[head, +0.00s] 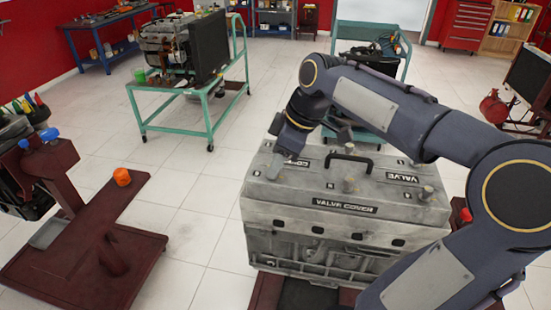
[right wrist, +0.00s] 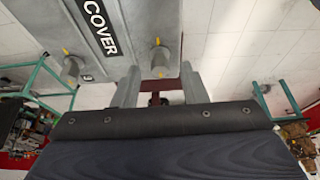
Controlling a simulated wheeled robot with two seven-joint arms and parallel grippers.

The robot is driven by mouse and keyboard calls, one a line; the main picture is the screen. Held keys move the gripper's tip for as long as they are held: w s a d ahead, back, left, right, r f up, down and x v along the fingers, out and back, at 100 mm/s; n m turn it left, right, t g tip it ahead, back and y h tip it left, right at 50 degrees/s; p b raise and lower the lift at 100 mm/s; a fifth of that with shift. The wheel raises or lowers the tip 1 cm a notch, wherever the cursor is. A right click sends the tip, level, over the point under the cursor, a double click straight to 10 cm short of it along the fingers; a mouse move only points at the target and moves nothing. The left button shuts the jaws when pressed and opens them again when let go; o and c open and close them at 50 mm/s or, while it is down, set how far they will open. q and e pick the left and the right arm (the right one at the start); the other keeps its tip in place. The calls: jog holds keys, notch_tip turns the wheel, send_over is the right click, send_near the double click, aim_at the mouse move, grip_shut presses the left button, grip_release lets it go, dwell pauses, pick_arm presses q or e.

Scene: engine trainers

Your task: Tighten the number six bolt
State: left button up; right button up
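The grey engine block with its valve cover (head: 345,208) stands in front of me in the head view, with a black handle on top. Bolts stand on the cover, among them one by the handle (head: 350,183) and one at the right corner (head: 427,192). The small number plates are unreadable, so I cannot tell which bolt is number six. My right gripper (head: 279,158) points down at the cover's left part. In the right wrist view its fingers (right wrist: 157,87) are apart, with a yellow-marked bolt (right wrist: 160,57) just beyond them. Another bolt (right wrist: 73,68) is to the left. My left gripper is out of view.
A dark red stand (head: 75,262) with an orange knob (head: 121,177) is at the left. A green cart (head: 178,130) carries another engine behind. A second green cart (head: 372,137) stands behind the valve cover. Tiled floor (head: 190,195) is clear between the stand and the block.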

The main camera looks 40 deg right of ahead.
jog(key=shift+a+f, duration=0.1)
jog(key=shift+f, duration=0.25)
grip_shut()
